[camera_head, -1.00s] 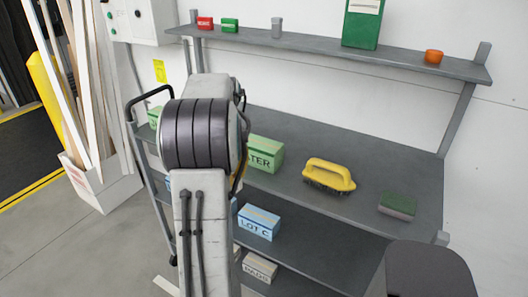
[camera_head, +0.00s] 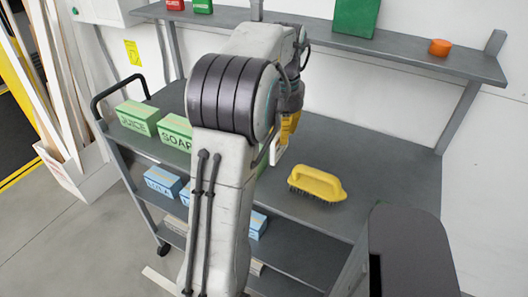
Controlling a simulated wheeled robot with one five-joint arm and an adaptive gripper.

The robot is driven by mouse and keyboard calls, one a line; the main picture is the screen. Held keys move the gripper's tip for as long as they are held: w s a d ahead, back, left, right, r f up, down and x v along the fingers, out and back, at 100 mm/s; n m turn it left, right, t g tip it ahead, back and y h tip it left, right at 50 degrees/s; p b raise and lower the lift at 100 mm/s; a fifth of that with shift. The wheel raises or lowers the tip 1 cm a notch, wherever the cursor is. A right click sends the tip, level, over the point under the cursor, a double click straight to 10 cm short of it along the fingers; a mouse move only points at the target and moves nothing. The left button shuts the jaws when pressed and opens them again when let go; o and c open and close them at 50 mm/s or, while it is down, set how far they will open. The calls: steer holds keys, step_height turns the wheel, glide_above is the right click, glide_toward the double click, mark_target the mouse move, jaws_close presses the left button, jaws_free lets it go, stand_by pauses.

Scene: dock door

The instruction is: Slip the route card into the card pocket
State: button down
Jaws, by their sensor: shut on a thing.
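My gripper (camera_head: 286,138), with yellow parts, is partly hidden behind my arm, above the cart's top shelf. I cannot make out the card pocket in this view. The yellow-handled brush (camera_head: 317,184) lies to the right of my gripper, apart from it.
Planks stand in a white bin (camera_head: 80,175) at left.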

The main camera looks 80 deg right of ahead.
mark_target(282, 147)
step_height(282, 147, down, 5)
steer(key=shift+r+p, duration=0.1)
steer(key=shift+p, duration=0.8)
steer(key=shift+f, duration=2.1)
steer(key=shift+f, duration=0.1)
steer(key=c, duration=1.3)
jaws_free()
steer(key=shift+o, duration=0.2)
steer(key=r, duration=0.7)
steer(key=shift+a+r, duration=0.2)
steer(key=shift+r+b, duration=0.4)
steer(key=shift+b, duration=0.2)
steer(key=shift+a+r+b, duration=0.2)
steer(key=shift+r+b, duration=0.45)
steer(key=shift+r, duration=1.35)
